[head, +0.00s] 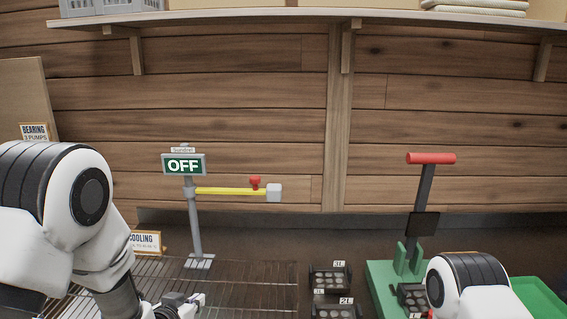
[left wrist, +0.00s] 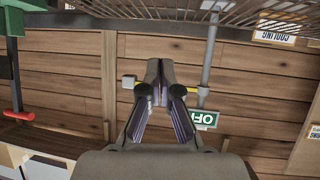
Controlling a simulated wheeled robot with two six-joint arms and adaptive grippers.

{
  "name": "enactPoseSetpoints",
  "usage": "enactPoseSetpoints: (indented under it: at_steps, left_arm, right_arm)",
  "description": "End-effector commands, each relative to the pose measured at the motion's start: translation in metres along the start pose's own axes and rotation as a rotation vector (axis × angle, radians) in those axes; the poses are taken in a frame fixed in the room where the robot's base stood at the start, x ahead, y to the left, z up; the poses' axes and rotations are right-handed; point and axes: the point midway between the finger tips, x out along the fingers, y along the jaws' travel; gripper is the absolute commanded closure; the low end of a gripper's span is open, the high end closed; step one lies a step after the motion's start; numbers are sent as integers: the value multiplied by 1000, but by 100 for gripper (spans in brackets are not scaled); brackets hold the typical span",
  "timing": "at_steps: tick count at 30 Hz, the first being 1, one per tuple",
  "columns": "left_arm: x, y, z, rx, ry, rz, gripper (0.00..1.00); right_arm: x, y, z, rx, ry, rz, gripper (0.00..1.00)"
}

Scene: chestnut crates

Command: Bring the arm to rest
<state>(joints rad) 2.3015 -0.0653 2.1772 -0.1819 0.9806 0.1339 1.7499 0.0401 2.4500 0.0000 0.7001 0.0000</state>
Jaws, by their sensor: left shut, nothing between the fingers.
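My left gripper (head: 180,305) shows at the bottom edge of the head view, low over the wire rack (head: 240,275). In the left wrist view its fingers (left wrist: 154,80) are shut and empty. A grey post (head: 194,225) stands on the rack and carries a green OFF sign (head: 184,165). A yellow arm (head: 228,191) with a red knob (head: 255,183) and a pale end block (head: 274,192) points right from the post. In the upside-down left wrist view, the fingers partly cover the yellow arm (left wrist: 140,87).
A green press (head: 384,285) with a raised red handle (head: 431,158) stands at the right, by a green tray (head: 540,298). Small dark trays (head: 330,278) sit between rack and press. A cooling sign (head: 146,242) stands at left. A shelf (head: 290,15) runs above.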

Motion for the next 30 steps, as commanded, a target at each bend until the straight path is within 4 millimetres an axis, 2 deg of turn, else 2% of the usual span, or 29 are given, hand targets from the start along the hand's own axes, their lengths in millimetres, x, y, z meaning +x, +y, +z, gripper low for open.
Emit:
enactPoseSetpoints:
  at_steps: [1,2,5,7,9,11,12,15,18,20,30]
  left_arm:
    - [-1,-3,27,-12,-59,-11,100]
    - [-3,-5,43,-19,-95,-19,100]
    - [-14,-12,111,-46,-251,-46,100]
    - [-32,-15,169,-68,-391,-69,100]
    - [-58,-17,228,-91,-544,-93,100]
    - [-87,-18,275,-110,-677,-111,100]
    - [-107,-17,303,-122,-762,-121,100]
    - [-156,-13,355,-143,-940,-140,100]
    - [-188,-10,382,-158,-1049,-153,100]
    - [-197,-10,389,-161,-1079,-155,100]
    - [-199,-9,391,-161,-1086,-155,100]
  right_arm:
    - [0,0,0,0,0,0,60]
    - [0,0,0,0,0,0,60]
    - [0,0,0,0,0,0,60]
    - [0,0,0,0,0,0,60]
    - [0,0,0,0,0,0,60]
    - [0,0,0,0,0,0,60]
    - [0,0,0,0,0,0,60]
    - [0,0,0,0,0,0,60]
    - [0,0,0,0,0,0,60]
    - [0,0,0,0,0,0,60]
    - [0,0,0,0,0,0,60]
